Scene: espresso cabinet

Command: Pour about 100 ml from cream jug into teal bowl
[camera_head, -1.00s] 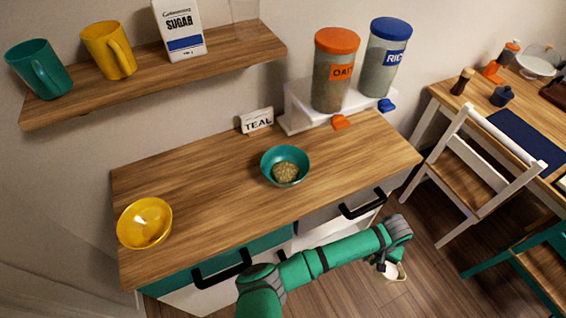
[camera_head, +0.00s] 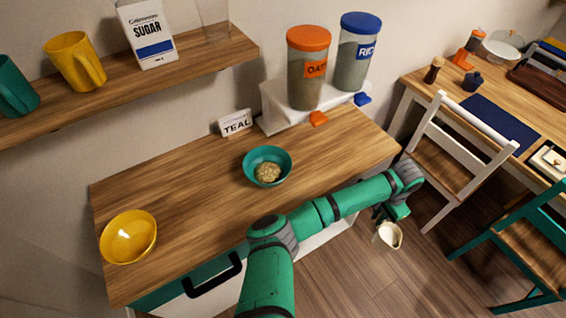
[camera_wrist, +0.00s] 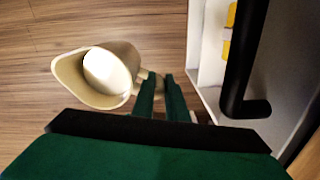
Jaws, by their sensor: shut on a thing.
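The cream jug (camera_head: 386,237) hangs in my gripper (camera_head: 393,212), out in front of the cabinet and lower than its top, over the floor. In the wrist view the jug (camera_wrist: 95,77) has its spout to the left, white liquid inside, and its handle between my shut fingers (camera_wrist: 160,95). The teal bowl (camera_head: 250,161) stands on the wooden cabinet top with a heap of oat-like grains in it. It is up and to the left of my gripper in the head view. A "TEAL" sign (camera_head: 236,123) stands behind the bowl.
A yellow bowl (camera_head: 128,238) stands at the cabinet's left end. Oat (camera_head: 306,70) and rice (camera_head: 356,55) dispensers stand at the back right. A black handle (camera_wrist: 245,65) and an open drawer are close right of the jug. A chair (camera_head: 462,150) stands to the right.

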